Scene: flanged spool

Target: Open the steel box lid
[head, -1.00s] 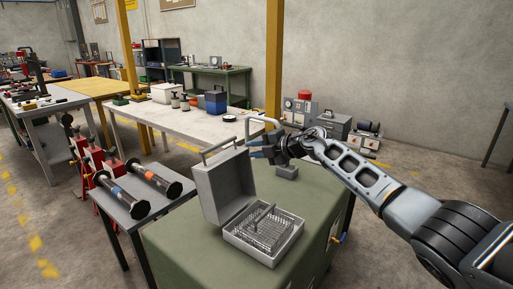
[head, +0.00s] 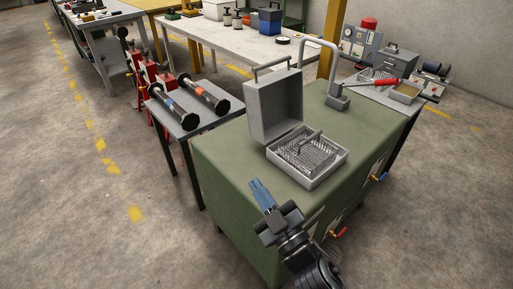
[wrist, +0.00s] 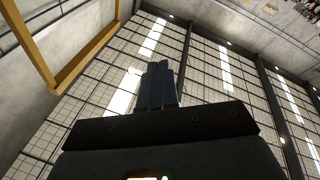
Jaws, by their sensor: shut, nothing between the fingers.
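The steel box (head: 310,172) stands on the green cabinet top, with a wire basket and handle inside it. Its lid (head: 275,106) stands upright at the back left edge, open, with a bar handle (head: 272,67) on top. In the wrist view the closed fingers (wrist: 158,85) point toward the ceiling windows; neither box nor lid shows there.
The green cabinet (head: 231,150) has bare top around the box. A grey curved fixture (head: 335,75) stands behind it. A small table (head: 188,125) with two black spools is at left. A red-handled tool (head: 385,82) lies at right.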

